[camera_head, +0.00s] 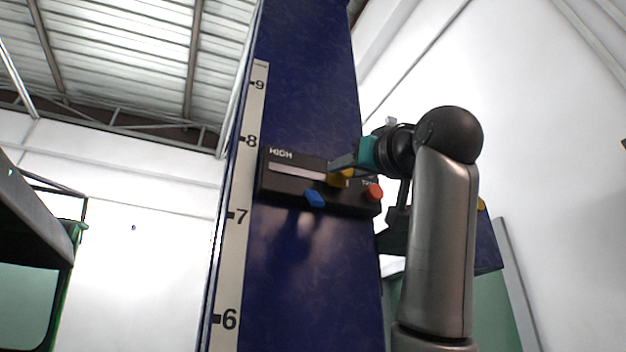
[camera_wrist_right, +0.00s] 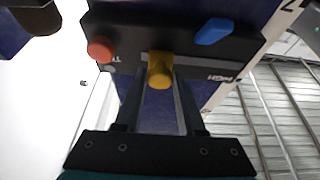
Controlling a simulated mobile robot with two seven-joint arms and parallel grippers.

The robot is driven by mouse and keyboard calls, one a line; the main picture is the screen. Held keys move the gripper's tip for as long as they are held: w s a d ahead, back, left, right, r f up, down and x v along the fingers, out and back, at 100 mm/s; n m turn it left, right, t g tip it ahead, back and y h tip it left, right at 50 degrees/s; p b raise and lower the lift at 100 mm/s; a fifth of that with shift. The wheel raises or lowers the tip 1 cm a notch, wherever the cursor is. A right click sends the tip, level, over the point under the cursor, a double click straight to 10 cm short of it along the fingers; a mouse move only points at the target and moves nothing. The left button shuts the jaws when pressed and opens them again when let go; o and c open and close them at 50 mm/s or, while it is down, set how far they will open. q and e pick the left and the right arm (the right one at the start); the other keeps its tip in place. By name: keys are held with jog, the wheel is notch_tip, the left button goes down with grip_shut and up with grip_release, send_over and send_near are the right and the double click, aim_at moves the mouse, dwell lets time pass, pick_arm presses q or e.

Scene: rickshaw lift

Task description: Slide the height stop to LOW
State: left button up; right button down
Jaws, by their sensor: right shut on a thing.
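A black control box (camera_head: 285,187) is fixed to the blue post and carries the word HIGH at its left end. A pale slot (camera_head: 297,172) runs along its face. The yellow knob (camera_head: 337,181) of the height stop sits at the right end of the visible slot, away from HIGH. My right gripper (camera_head: 341,166) reaches in from the right and is shut on this knob. In the right wrist view the yellow knob (camera_wrist_right: 160,72) is between the two fingertips (camera_wrist_right: 161,78). The label at the slot's right end is mostly hidden. My left gripper is out of view.
A blue knob (camera_head: 314,198) sticks out below the slot, and a red button (camera_head: 374,191) sits at the box's right end, close to my gripper. The blue post (camera_head: 310,270) bears a numbered scale (camera_head: 232,245). A dark structure with green edges (camera_head: 40,240) stands at left.

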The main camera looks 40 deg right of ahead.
jog(key=shift+s+d+r, duration=0.15)
jog(key=shift+s+d, duration=0.05)
jog(key=shift+d, duration=0.3)
jog(key=c, duration=0.8)
grip_release()
jog(key=shift+c, duration=0.2)
jog(key=o, duration=0.3)
jog(key=shift+d, duration=0.15)
jog(key=shift+o, duration=0.2)
jog(key=b+v, duration=0.6)
jog(key=v, duration=0.9)
